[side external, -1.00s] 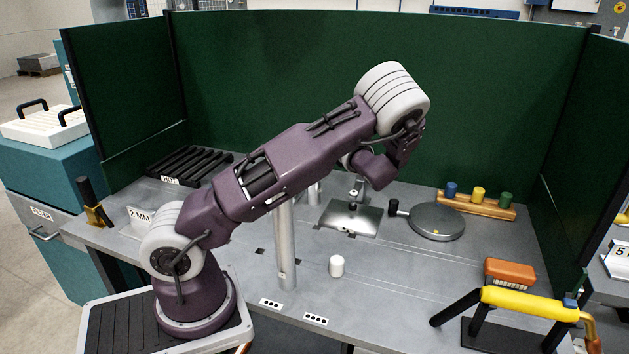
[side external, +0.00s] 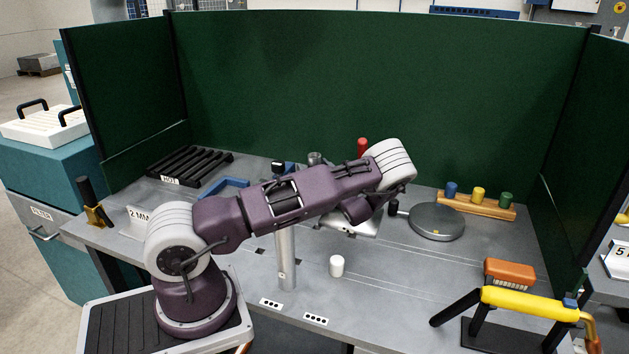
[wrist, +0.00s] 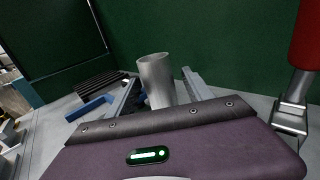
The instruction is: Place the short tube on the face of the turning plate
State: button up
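The short tube, a grey metal open-topped cylinder (wrist: 157,82), stands nearly upright in the wrist view. My gripper (wrist: 160,88) is open, with one finger on each side of the tube and visible gaps; the tube's lower end is hidden by the gripper body. In the side view a grey tube top (side external: 315,158) shows just behind my arm, which hides the gripper and fingers. The turning plate, a round grey disc (side external: 436,221) with a small yellow mark, lies flat on the bench to the right, empty on top.
A red handle (side external: 362,147) stands behind my wrist, also close at right in the wrist view (wrist: 308,40). A white cylinder (side external: 337,266) and a tall metal post (side external: 286,250) stand in front. A peg rack (side external: 476,206) is behind the plate. A blue bracket (side external: 222,187) lies left.

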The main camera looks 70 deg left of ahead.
grip_shut()
